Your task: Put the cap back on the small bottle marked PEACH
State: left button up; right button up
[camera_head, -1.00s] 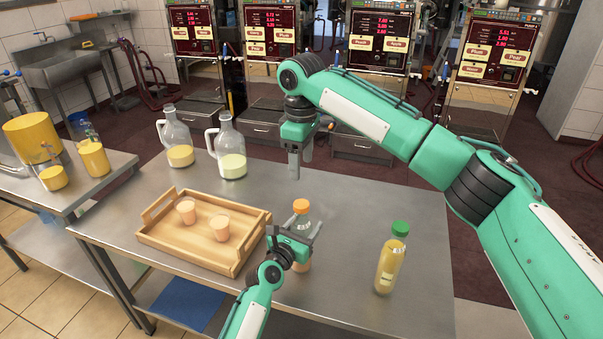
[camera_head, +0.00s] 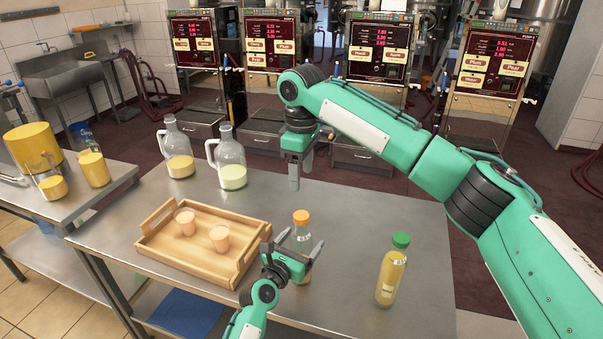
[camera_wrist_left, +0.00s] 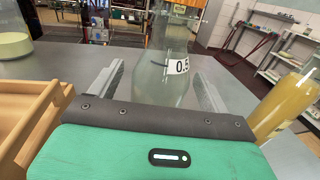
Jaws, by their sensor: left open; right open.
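A clear bottle (camera_head: 301,236) with an orange cap (camera_head: 301,217) on its top stands upright on the steel table, right of the tray. My left gripper (camera_head: 302,243) is open and empty just on the near side of it. In the left wrist view the bottle (camera_wrist_left: 166,82) stands beyond and between the open fingers, with a white "0.5" label; its top is cut off. A bottle of yellow liquid with a green cap (camera_head: 391,275) stands further right. I cannot read PEACH on any bottle. My right gripper (camera_head: 301,170) is open and empty over the table's far edge.
A wooden tray (camera_head: 188,262) holds two pinkish cups. Two glass jugs (camera_head: 179,152) (camera_head: 231,168) stand behind it. A side table at left holds yellow containers (camera_head: 93,166). The steel table (camera_head: 345,225) is clear between the two capped bottles.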

pick_arm(q)
jog(key=b+v, duration=0.1)
jog(key=v, duration=1)
jog(key=shift+s+a, duration=0.2)
jog(key=shift+s, duration=0.15)
